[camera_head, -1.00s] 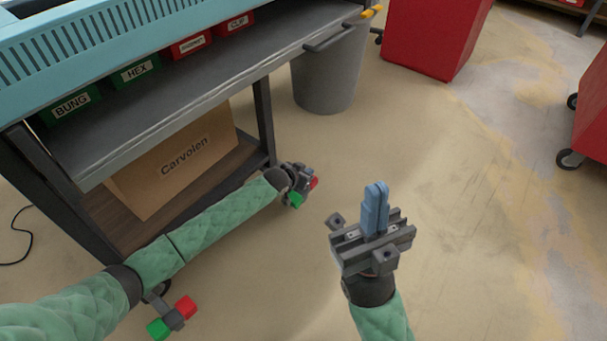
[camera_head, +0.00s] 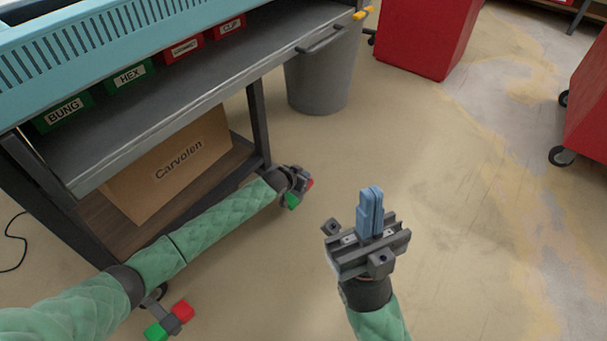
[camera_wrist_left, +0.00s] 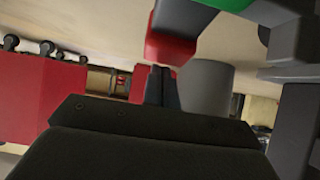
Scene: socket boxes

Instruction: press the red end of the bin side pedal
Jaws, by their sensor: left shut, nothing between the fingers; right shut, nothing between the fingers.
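The bin side pedal is a grey piece at the foot of the bench, with a red end (camera_head: 309,184) and a green end (camera_head: 292,202). My left gripper (camera_head: 301,176) is right at this pedal and partly covers it in the head view. In the left wrist view, its shut, empty fingers (camera_wrist_left: 160,72) overlap the lower edge of the red end (camera_wrist_left: 171,46); I cannot tell whether they touch. The green end shows at the top (camera_wrist_left: 226,3). My right gripper (camera_head: 371,200) is shut and empty, held up over open floor.
A grey bin (camera_head: 318,82) stands by the bench (camera_head: 190,105), beyond the pedal. A second pedal with a red end (camera_head: 182,311) and a green end (camera_head: 156,331) is at the near foot. Red cabinets (camera_head: 425,40) stand behind and at right. The middle floor is clear.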

